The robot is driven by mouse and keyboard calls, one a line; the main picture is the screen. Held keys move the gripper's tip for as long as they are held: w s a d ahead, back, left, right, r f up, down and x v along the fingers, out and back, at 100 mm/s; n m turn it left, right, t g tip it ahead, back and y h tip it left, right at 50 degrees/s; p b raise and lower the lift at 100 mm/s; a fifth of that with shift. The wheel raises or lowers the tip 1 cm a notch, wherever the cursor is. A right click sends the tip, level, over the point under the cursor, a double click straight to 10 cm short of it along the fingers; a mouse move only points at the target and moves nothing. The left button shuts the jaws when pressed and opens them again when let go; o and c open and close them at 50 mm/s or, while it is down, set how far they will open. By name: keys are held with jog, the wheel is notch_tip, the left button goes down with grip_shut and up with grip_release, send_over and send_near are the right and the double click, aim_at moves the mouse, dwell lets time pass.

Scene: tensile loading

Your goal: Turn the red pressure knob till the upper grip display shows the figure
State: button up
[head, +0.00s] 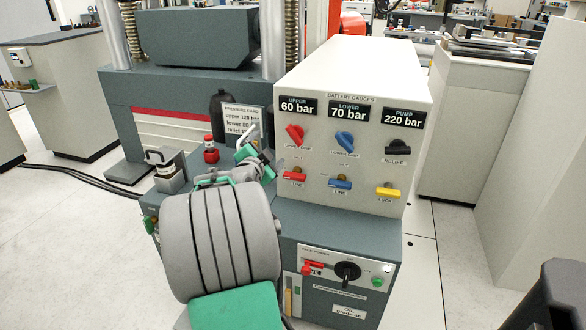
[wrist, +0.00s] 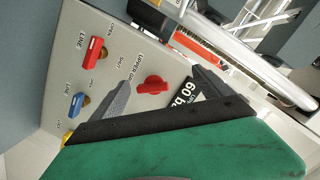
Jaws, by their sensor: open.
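The red pressure knob (head: 295,135) sits on the white gauge panel, below the upper display (head: 297,106), which reads 60 bar. In the wrist view the red knob (wrist: 153,87) shows between the two dark fingers of my gripper (wrist: 160,92), with clear space on both sides. My gripper (head: 262,160) is open and empty, to the left of the panel and a little below the knob in the head view. The upper display (wrist: 186,96) is partly covered by a finger in the wrist view. A pressure card (head: 242,120) stands behind my gripper; its figures are small and partly hidden.
The lower display (head: 348,112) reads 70 bar and the pump display (head: 403,117) 220 bar. A blue knob (head: 345,142) and a black relief knob (head: 397,147) are to the right. Red (head: 294,175), blue (head: 340,184) and yellow (head: 387,192) levers sit below.

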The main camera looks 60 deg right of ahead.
aim_at(293, 138)
jog(key=s+d, duration=0.1)
jog(key=d, duration=0.3)
jog(key=s+d+m+h, duration=0.1)
jog(key=d, duration=0.3)
jog(key=s+d+m+g, duration=0.1)
jog(key=d, duration=0.3)
jog(key=shift+f+h+b, duration=0.1)
jog(key=shift+h+b, duration=0.2)
jog(key=shift+h, duration=0.1)
jog(key=shift+a, duration=0.1)
jog(key=c, duration=1.4)
